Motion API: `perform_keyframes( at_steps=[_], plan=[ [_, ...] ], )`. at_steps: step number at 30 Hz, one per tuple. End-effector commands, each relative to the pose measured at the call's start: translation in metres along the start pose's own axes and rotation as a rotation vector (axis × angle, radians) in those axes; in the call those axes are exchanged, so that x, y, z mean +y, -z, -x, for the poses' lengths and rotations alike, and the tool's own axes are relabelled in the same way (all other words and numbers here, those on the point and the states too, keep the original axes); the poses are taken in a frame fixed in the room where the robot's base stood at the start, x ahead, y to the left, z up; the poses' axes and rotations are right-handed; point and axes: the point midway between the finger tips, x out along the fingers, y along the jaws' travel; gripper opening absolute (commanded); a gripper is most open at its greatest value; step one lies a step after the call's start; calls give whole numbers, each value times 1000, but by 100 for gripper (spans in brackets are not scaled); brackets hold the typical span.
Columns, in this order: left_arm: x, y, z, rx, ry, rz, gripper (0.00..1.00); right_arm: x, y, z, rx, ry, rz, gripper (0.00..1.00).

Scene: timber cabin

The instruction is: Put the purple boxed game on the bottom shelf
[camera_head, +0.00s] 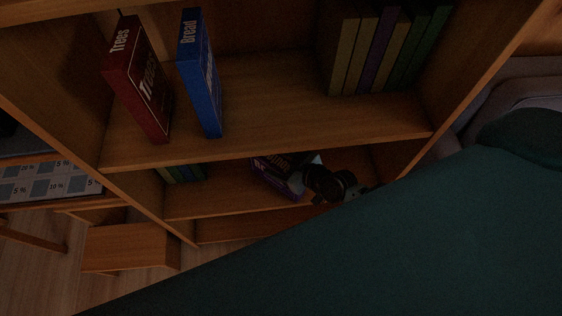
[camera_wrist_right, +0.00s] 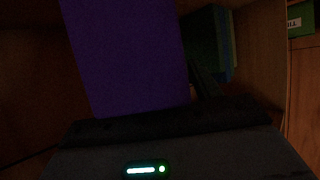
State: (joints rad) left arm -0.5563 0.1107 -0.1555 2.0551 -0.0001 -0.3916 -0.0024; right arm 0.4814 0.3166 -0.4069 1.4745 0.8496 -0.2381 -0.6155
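In the right wrist view the game's plain purple side (camera_wrist_right: 125,55) rises large and slightly tilted right in front of the gripper (camera_wrist_right: 165,112). The fingers are mostly dark or hidden behind the box, so whether they grip it is unclear. My left gripper is not in view.
The shelf above holds a red box (camera_head: 139,80), a blue box (camera_head: 200,75) and several books (camera_head: 375,50). A wooden stool (camera_head: 130,247) stands at lower left. The bookcase's right side panel (camera_head: 470,95) is close to my arm.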

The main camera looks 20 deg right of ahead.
Motion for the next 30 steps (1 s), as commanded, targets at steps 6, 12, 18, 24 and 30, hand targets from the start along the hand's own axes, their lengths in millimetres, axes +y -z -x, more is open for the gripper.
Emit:
perform_keyframes(
  at_steps=[6, 12, 18, 24, 30],
  plan=[
    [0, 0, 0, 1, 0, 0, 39, 0, 0, 0, 0, 0, -1, 62],
    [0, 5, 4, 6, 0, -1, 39, 0, 3, 11, -1, 0, 0, 62],
    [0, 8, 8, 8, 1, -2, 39, 0, 3, 50, -2, 0, 2, 62],
    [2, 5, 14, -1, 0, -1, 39, 0, 3, 88, -1, 0, 2, 62],
    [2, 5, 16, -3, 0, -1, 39, 0, 2, 114, -1, 0, 1, 62]
  ],
)
